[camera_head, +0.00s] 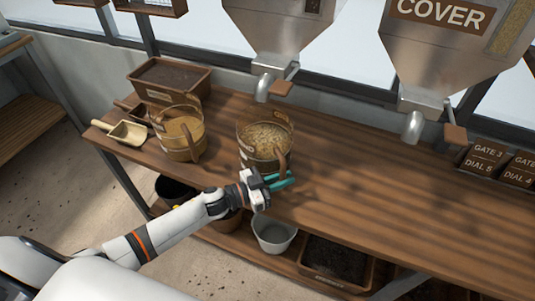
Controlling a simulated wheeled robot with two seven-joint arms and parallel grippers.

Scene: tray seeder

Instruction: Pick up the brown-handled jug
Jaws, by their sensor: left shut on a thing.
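A clear jug (258,157) holding pale grain-like stuff stands on the wooden bench, with its brown handle (284,160) facing me. My left gripper (282,181), with teal fingers, is at the lower part of this handle and shut on it. The fingers partly hide the handle's lower end, and I cannot tell whether the jug's base is clear of the bench. A second jug (172,146), tan inside and with a brownish handle, stands to its left. My right gripper is not in view.
A metal hopper spout (264,88) hangs just above and behind the jug; another spout (413,127) is to the right. A scoop (128,132) and a soil box (160,95) are at the left. Pots stand below.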

